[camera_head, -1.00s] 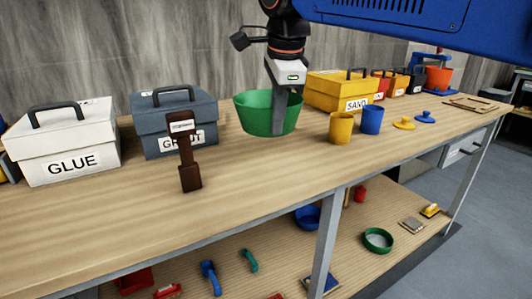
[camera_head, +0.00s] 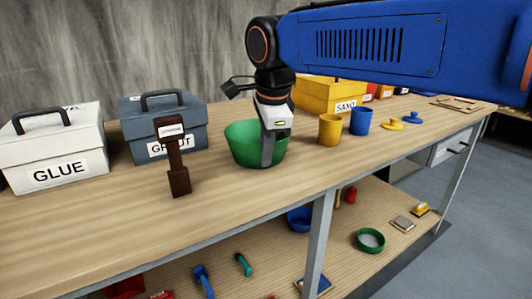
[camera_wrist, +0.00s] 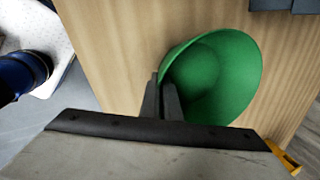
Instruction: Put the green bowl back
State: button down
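The green bowl (camera_head: 243,148) is over the middle of the workbench, between the grey GROUT box and the yellow cup. My gripper (camera_head: 268,160) points down at its near right side. In the wrist view my gripper (camera_wrist: 161,100) has its two fingers close together, with the rim of the green bowl (camera_wrist: 215,85) between their tips. It is shut on the rim. The bowl's opening faces up, and it looks empty. I cannot tell whether its base touches the bench.
The bench (camera_head: 240,205) is clear in front of the bowl. A dark brown tool (camera_head: 177,165) stands upright to the left, before the GROUT box (camera_head: 150,140). The yellow cup (camera_head: 330,130) and blue cup (camera_head: 360,121) stand to the right. A lower shelf (camera_head: 345,215) holds several items.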

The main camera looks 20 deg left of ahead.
jog(key=c, duration=2)
grip_release()
jog(key=v, duration=1.2)
jog(key=shift+r, duration=0.1)
